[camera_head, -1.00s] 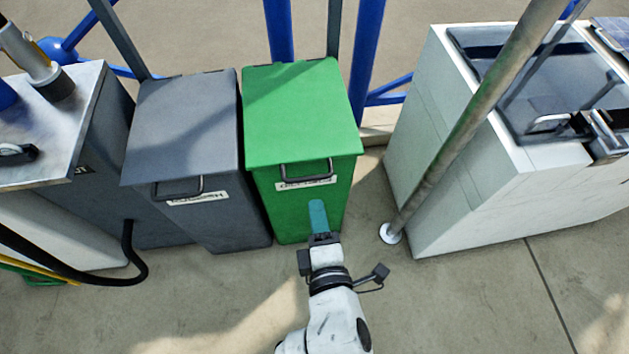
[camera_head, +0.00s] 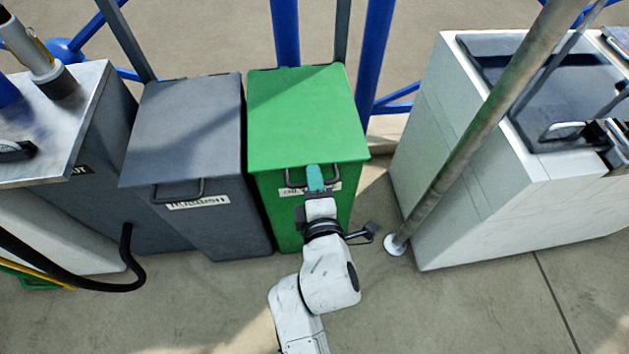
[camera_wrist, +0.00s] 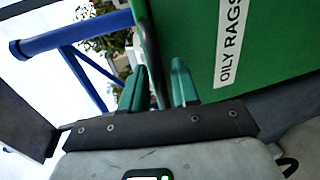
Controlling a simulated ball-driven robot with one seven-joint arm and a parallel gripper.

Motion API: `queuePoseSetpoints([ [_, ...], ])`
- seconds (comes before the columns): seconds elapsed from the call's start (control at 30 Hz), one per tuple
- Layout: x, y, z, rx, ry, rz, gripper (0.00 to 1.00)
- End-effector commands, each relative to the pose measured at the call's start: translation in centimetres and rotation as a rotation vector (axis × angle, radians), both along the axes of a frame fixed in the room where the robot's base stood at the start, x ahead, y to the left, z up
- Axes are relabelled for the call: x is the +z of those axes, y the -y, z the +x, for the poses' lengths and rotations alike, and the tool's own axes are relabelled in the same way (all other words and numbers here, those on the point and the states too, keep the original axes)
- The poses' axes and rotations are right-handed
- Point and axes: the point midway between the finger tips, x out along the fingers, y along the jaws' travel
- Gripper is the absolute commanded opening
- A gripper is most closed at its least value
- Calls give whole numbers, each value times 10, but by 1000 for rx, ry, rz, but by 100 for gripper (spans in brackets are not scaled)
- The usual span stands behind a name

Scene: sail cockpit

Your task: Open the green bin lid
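The green bin (camera_head: 268,205) stands upright with its green lid (camera_head: 305,115) shut flat on top. A dark loop handle (camera_head: 290,180) sits at the lid's front edge, above a white label (camera_head: 331,189) that reads "OILY RAGS" in the wrist view (camera_wrist: 229,42). My gripper (camera_head: 315,177) is at the handle, its teal fingers covering the handle's middle. In the wrist view my gripper (camera_wrist: 158,85) has its two fingers apart beside the green front. A dark piece shows between them; I cannot tell whether the fingers touch the handle.
A grey rubbish bin (camera_head: 185,125) stands close on the left, with a metal-topped unit (camera_head: 60,130) beyond it. A slanted metal pole (camera_head: 455,150) and a white cabinet (camera_head: 470,190) stand on the right. Blue posts (camera_head: 374,50) rise behind. The floor in front is clear.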

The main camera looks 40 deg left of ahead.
Motion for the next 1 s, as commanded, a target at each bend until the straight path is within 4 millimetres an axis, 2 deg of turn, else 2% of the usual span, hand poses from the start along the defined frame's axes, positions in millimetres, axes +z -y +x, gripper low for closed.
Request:
queuePoseSetpoints([
  [0.03,0,0,0,0,0,0,30],
  [0.37,0,0,0,0,0,0,0],
  [0.8,0,1,0,0,-1,-1,0],
  [1.0,6,1,0,-1,-6,-8,0],
])
